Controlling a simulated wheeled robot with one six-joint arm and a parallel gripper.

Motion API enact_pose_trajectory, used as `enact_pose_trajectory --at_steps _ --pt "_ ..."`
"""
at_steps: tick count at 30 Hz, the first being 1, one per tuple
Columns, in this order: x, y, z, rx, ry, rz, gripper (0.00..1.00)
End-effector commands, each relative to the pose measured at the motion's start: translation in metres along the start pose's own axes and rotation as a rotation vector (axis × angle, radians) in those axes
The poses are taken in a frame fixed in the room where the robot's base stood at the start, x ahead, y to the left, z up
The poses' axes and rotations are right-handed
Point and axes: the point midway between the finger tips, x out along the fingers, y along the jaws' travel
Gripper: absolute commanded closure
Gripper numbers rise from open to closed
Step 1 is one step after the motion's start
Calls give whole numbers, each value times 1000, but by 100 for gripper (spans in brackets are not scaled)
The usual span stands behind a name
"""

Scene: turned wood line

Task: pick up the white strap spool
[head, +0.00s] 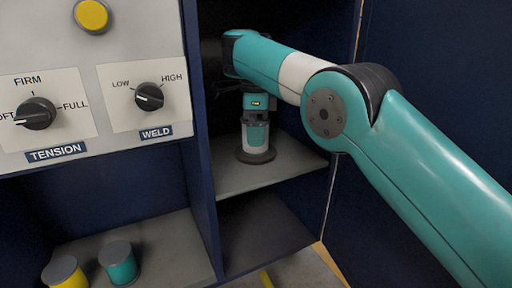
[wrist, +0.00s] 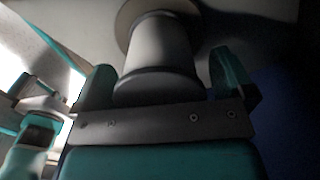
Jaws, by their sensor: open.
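The white strap spool (head: 256,149) stands upright on a grey shelf (head: 290,165) inside a dark blue cabinet bay. It has a wide dark base disc. My gripper (head: 256,131) points down over the spool from above and partly hides it. In the wrist view the spool (wrist: 160,48) shows grey in shadow, between the two teal fingers of my gripper (wrist: 164,76). The fingers are open, one on each side of it. A dark gap shows to the right of the spool; contact on the left cannot be told.
Blue cabinet walls stand close on both sides of the bay. A control panel with a TENSION knob (head: 35,113), a WELD knob (head: 149,96) and a yellow button (head: 91,16) is on the left. A yellow spool (head: 66,274) and a teal spool (head: 118,264) stand on a lower shelf.

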Motion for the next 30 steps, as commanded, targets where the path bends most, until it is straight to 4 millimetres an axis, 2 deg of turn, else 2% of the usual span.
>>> enact_pose_trajectory --at_steps 1,9,15,17,25,30 --pt "9 0 0 0 -1 -1 0" --pt "7 0 0 0 -1 -1 0" --pt "7 0 0 0 -1 0 46" --pt "7 0 0 0 -1 0 56" --pt "5 0 -1 0 -1 -1 56" --pt "-8 1 -4 3 -1 -2 56"
